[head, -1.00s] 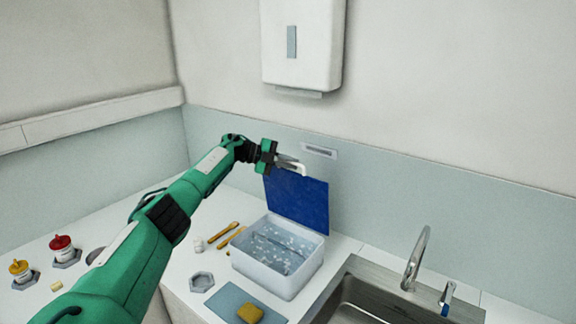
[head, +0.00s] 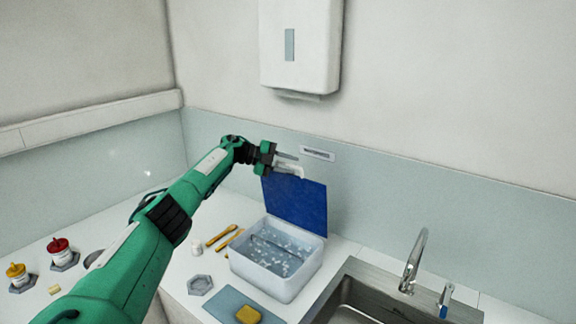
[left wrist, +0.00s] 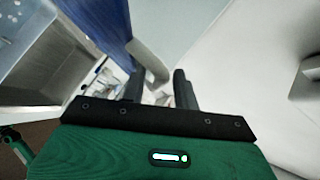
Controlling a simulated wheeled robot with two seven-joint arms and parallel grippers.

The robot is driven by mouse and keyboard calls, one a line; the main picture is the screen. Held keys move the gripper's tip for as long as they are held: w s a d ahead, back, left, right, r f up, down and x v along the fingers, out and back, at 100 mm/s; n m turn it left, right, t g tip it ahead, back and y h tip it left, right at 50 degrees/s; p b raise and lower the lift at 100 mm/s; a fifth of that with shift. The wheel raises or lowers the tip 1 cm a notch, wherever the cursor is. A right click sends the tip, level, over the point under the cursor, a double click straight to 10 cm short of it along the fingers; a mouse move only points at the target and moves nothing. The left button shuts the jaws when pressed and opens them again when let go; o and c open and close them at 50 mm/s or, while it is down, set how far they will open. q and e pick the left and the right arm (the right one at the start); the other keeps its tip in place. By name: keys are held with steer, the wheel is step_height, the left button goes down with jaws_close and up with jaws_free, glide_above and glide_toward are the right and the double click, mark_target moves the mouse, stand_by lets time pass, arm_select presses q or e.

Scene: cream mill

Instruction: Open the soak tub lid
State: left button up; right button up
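The soak tub (head: 268,277) is a pale box of water with white flecks, on the counter. Its blue lid (head: 295,204) stands upright at the tub's back edge, so the tub is open. My left gripper (head: 291,163) is at the lid's top edge, by its pale handle (head: 296,171). Its two dark fingers are apart. In the left wrist view, the handle (left wrist: 149,60) reaches into the gap between the fingers (left wrist: 158,90); I cannot tell whether it touches one. The blue lid (left wrist: 97,25) shows at left there. My right gripper is out of view.
A sink (head: 365,300) with a tap (head: 414,262) is right of the tub. A blue-grey mat (head: 223,302) with a yellow sponge (head: 248,314) lies in front. Wooden tools (head: 221,235) lie left. A dispenser (head: 300,45) hangs on the wall above.

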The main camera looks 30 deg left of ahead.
arm_select(q)
steer(key=shift+s+a+f, duration=0.1)
steer(key=shift+s+a, duration=0.1)
steer(key=shift+a, duration=0.1)
steer(key=b+v, duration=0.5)
steer(key=v, duration=0.8)
steer(key=shift+r, duration=0.25)
